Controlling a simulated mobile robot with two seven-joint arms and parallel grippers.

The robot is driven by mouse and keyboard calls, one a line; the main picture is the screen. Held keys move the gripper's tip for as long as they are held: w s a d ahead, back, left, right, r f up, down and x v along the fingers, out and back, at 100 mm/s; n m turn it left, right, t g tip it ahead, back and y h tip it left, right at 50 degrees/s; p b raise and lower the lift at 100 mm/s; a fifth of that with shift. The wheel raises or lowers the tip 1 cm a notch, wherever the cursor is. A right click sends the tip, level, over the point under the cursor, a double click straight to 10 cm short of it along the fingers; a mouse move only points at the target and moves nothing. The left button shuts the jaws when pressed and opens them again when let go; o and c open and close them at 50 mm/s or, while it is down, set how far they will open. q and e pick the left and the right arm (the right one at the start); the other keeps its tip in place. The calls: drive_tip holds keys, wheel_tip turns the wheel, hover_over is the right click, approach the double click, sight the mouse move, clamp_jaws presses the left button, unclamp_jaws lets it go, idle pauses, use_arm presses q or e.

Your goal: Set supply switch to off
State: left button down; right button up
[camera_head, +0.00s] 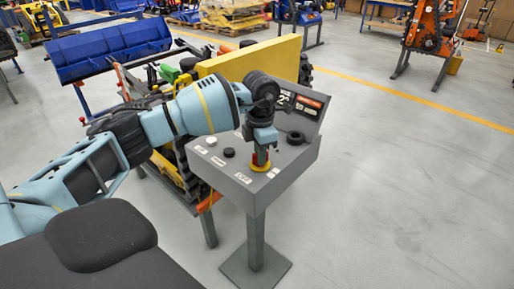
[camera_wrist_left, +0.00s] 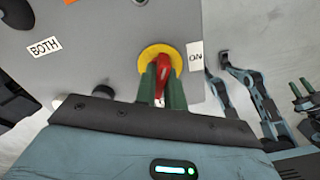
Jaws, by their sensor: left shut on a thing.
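The supply switch is a red handle (camera_wrist_left: 162,70) on a yellow round plate (camera_wrist_left: 150,52), set in the grey control panel (camera_head: 284,181). The yellow plate also shows in the head view (camera_head: 261,168). My left gripper (camera_head: 261,157) points down at the switch. In the left wrist view its two green fingers (camera_wrist_left: 162,88) are shut on the red handle, one on each side. They hide part of the handle. An ON label (camera_wrist_left: 195,56) is right beside the plate in the wrist view. Dark prongs at that view's right edge may be my right gripper (camera_wrist_left: 300,87); their state is unclear.
The panel also carries a white button (camera_head: 211,141), a black knob (camera_head: 229,153), a dark ring (camera_head: 295,138) and a raised display (camera_head: 300,104). A BOTH label (camera_wrist_left: 44,48) is on it. A yellow block (camera_head: 250,62) stands behind. Floor to the right is clear.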

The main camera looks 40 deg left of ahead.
use_arm(q)
drive_tip(key=shift+r+n+p, duration=0.35)
drive_tip(key=shift+n+p, duration=0.15)
drive_tip(key=shift+n, duration=0.4)
drive_tip(key=shift+w+f+n+p, duration=0.1)
drive_tip(key=shift+n+p, duration=0.5)
drive_tip(key=shift+n, duration=0.4)
drive_tip(key=shift+f+n+p, duration=0.1)
drive_tip(key=shift+n+p, duration=0.25)
drive_tip(key=shift+n, duration=0.45)
use_arm(e)
drive_tip(key=shift+t, duration=0.4)
drive_tip(key=shift+w+d+r, duration=0.1)
drive_tip(key=shift+w+r, duration=0.2)
drive_tip(key=shift+r, duration=0.35)
drive_tip(key=shift+w+d+r, duration=0.1)
drive_tip(key=shift+w+r, duration=0.25)
drive_tip(key=shift+r, duration=0.3)
drive_tip(key=shift+w+d+r, duration=0.1)
drive_tip(key=shift+w+r, duration=0.2)
drive_tip(key=shift+r, duration=0.35)
drive_tip(key=shift+w+r, duration=0.1)
drive_tip(key=shift+w, duration=0.05)
use_arm(q)
drive_tip(key=c, duration=1.5)
unclamp_jaws()
drive_tip(key=shift+f, duration=0.15)
use_arm(e)
drive_tip(key=shift+a, duration=0.1)
